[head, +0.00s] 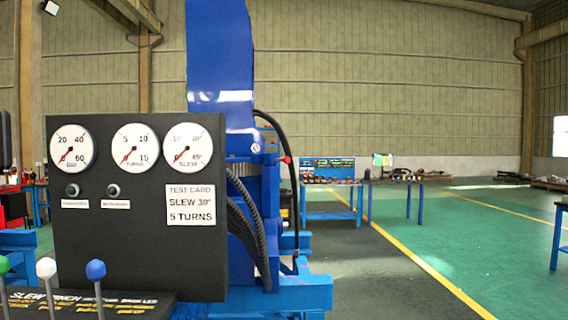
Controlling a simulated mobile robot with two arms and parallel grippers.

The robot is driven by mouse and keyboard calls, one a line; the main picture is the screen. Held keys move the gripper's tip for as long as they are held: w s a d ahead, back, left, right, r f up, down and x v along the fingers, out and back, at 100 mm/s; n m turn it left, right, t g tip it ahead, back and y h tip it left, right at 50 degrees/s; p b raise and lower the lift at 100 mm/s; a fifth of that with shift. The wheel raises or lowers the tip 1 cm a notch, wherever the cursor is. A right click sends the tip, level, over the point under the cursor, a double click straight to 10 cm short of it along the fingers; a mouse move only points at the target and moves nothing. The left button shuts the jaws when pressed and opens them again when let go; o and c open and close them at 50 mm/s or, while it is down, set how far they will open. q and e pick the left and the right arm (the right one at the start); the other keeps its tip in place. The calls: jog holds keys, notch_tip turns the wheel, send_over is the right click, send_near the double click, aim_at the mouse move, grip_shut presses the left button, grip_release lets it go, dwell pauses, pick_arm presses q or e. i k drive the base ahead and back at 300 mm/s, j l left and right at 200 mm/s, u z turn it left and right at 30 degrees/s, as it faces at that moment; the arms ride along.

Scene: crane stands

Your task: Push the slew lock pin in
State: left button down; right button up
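No pin can be made out for certain. A small red-tipped part (286,160) shows at the right side of the blue crane column (222,70), beside a black hose; I cannot tell whether it is the slew lock pin, or whether it is in or out. A black gauge panel (140,255) stands in front of the column and hides part of it. The slew gauge (188,146) is the rightmost of three round dials, and its needle points to the lower left, near zero. Neither of my grippers is in view.
Levers with green (3,264), white (46,267) and blue (96,269) knobs stand at the lower left. A test card (191,205) is on the panel. Black hoses (247,215) run beside the column. Workbenches (330,192) stand behind; the green floor (480,240) at right is largely clear.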

aim_at(286, 159)
jog(key=i+l, duration=0.5)
jog(key=i+l+z, duration=0.1)
jog(key=i, duration=0.45)
jog(key=i+l, duration=0.1)
jog(key=i, duration=0.5)
jog(key=l+z, duration=0.05)
